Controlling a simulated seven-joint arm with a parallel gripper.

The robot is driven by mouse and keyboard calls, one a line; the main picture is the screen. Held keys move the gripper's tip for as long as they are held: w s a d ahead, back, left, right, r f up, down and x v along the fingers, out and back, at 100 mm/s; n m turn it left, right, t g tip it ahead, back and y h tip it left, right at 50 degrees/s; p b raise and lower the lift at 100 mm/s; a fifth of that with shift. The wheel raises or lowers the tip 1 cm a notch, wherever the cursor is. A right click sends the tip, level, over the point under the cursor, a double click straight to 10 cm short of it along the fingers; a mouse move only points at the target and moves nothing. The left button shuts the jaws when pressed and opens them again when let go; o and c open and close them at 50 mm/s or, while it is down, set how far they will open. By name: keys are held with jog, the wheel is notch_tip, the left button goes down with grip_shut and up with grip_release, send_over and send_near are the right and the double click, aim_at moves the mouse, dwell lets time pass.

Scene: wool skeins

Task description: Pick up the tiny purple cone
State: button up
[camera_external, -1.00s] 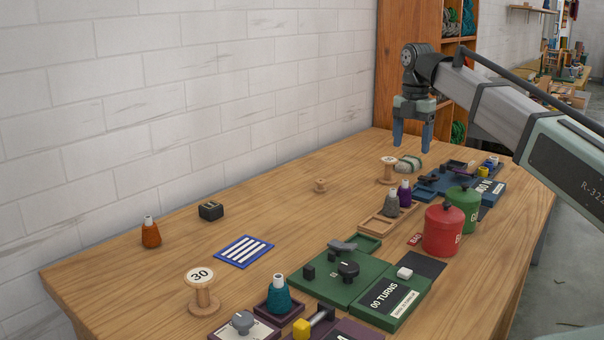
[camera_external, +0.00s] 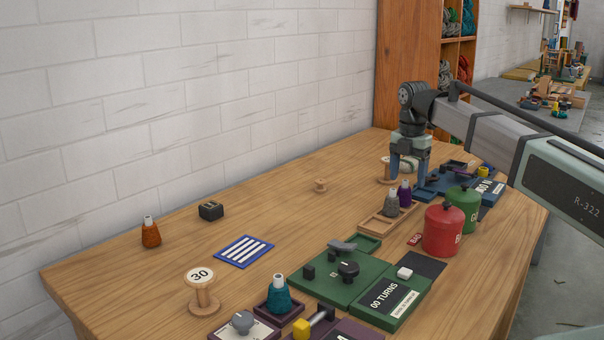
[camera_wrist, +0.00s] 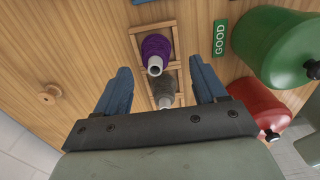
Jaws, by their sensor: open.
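The purple cone (camera_external: 404,191) stands upright in a wooden tray (camera_external: 372,226), beside a grey cone (camera_external: 391,203). In the wrist view the purple cone (camera_wrist: 156,50) with its pale tip sits in one tray compartment, and the grey cone (camera_wrist: 165,88) is in the neighbouring one. My gripper (camera_external: 408,179) is open and empty, with blue fingers pointing down, just above and behind the purple cone in the external view. In the wrist view my gripper (camera_wrist: 160,88) has its fingers apart, with both cones showing between or just beyond them.
A red pot (camera_external: 441,232) and a green pot (camera_external: 464,203) stand right of the tray. A green "GOOD" label (camera_wrist: 220,38) lies near the tray. A green winder board (camera_external: 335,275) is nearer the camera. The table's left middle is mostly clear.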

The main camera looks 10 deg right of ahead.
aim_at(405, 180)
jog(key=shift+w+a+f, duration=0.1)
jog(key=shift+w+f, duration=0.05)
jog(key=shift+f, duration=1.05)
jog(key=shift+w+a+f, duration=0.1)
jog(key=shift+f, duration=1.05)
jog(key=c, duration=1.2)
jog(key=shift+o, duration=0.2)
jog(key=shift+r, duration=0.2)
